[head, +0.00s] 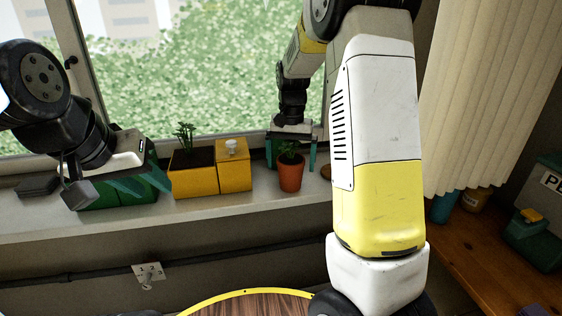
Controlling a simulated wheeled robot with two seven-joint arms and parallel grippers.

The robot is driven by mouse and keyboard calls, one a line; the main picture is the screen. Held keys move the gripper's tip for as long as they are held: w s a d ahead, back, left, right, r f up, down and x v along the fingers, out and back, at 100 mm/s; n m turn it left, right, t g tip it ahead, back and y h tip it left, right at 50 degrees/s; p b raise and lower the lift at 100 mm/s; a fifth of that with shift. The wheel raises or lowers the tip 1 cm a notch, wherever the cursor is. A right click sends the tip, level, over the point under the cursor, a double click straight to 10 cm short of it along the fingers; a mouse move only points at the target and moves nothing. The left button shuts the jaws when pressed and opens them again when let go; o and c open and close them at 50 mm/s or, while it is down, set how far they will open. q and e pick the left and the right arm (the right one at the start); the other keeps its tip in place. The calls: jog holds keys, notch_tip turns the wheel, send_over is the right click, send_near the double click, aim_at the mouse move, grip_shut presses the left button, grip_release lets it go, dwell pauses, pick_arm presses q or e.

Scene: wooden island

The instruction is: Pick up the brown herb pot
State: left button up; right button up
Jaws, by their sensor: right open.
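The brown herb pot (291,177) is a small reddish-brown pot with a green plant. It stands upright on the window sill. My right gripper (290,165) points down over it and is open. One teal finger shows on each side of the plant, near the pot's rim, and the fingers look apart from the pot. My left gripper (138,187) is over the left part of the sill, near a dark green box. I cannot tell how far its jaws are apart.
A yellow planter (195,182) with a plant and a yellow box (234,178) with a white knob stand left of the pot. The green box (97,197) is further left. My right arm hides the sill's right part. A round table (250,304) is in front.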

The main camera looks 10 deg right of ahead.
jog(key=shift+c, duration=0.4)
jog(key=c, duration=1.7)
jog(key=shift+r, duration=0.1)
